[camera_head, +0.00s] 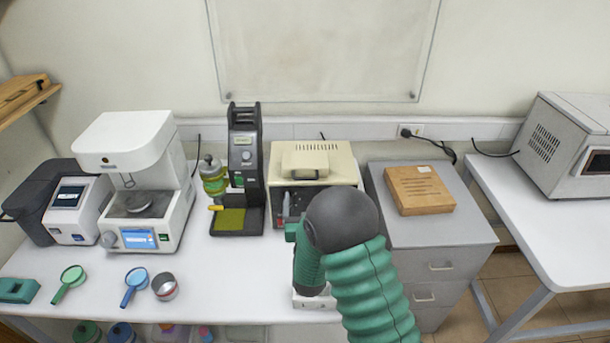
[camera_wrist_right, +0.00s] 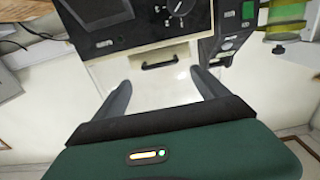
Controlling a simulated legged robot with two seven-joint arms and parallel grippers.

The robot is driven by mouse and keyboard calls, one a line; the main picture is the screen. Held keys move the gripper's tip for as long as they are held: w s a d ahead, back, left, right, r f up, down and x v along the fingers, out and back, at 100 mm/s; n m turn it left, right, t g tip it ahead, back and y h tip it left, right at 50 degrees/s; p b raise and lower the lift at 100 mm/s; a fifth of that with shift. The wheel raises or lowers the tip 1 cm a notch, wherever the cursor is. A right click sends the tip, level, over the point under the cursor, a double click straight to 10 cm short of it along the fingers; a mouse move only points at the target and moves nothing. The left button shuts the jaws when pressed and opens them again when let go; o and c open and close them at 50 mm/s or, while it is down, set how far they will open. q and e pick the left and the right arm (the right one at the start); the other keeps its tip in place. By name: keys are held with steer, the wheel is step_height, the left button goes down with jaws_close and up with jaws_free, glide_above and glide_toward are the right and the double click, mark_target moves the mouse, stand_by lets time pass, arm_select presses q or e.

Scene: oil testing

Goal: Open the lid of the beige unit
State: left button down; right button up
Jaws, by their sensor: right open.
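The beige unit (camera_head: 347,168) stands at the back of the white bench, with vents and a raised block (camera_head: 304,160) on its top. My right arm hides much of its dark front. In the right wrist view its black panel (camera_wrist_right: 135,35) carries a dial. A pale strip with a small dark handle (camera_wrist_right: 166,64) adjoins that panel. My right gripper (camera_wrist_right: 160,80) is open and empty, its two fingers spread on either side of the handle and apart from it. In the head view its fingers are hidden. My left gripper is not in view.
A black stand instrument (camera_head: 246,170) and a green-banded glass vessel (camera_head: 213,182) stand close on the unit's left. A grey cabinet (camera_head: 434,240) with a wooden box (camera_head: 419,190) is on its right. A white machine (camera_head: 135,180), magnifiers and a metal cup (camera_head: 165,287) are further left.

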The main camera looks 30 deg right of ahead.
mark_target(305, 179)
steer(key=p+x, duration=0.2)
steer(key=x, duration=0.7)
steer(key=shift+w+d, duration=0.15)
steer(key=shift+d, duration=0.15)
steer(key=shift+w+a, duration=0.1)
steer(key=shift+a, duration=0.05)
steer(key=shift+c, duration=0.3)
